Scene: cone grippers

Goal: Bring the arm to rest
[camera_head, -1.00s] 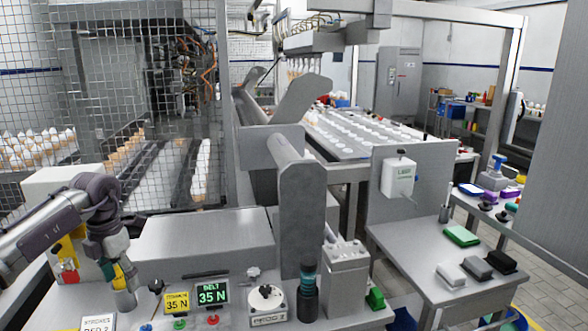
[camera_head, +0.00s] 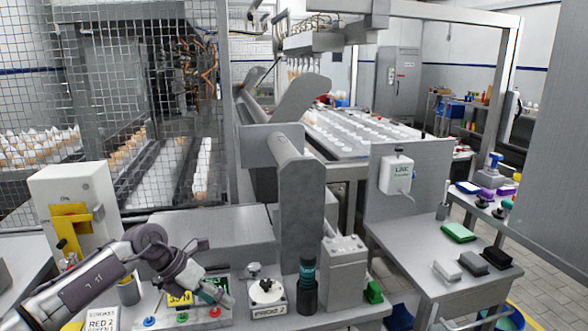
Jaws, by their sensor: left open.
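My left arm (camera_head: 95,285) comes in from the lower left and bends at a joint above the bench. My left gripper (camera_head: 214,290) is at the lower middle-left, over the panel with the coloured buttons. It is open, with nothing seen in it. It covers most of the small displays there; a yellow display (camera_head: 180,299) shows only in part. I cannot tell whether the gripper touches the panel. My right gripper is not in view.
A white box with a yellow switch plate (camera_head: 72,218) stands at the left. Right of the gripper are a dial (camera_head: 266,291), a dark teal-topped cylinder (camera_head: 307,287) and a grey block (camera_head: 344,274). A side table (camera_head: 440,275) holds a green pad (camera_head: 458,232).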

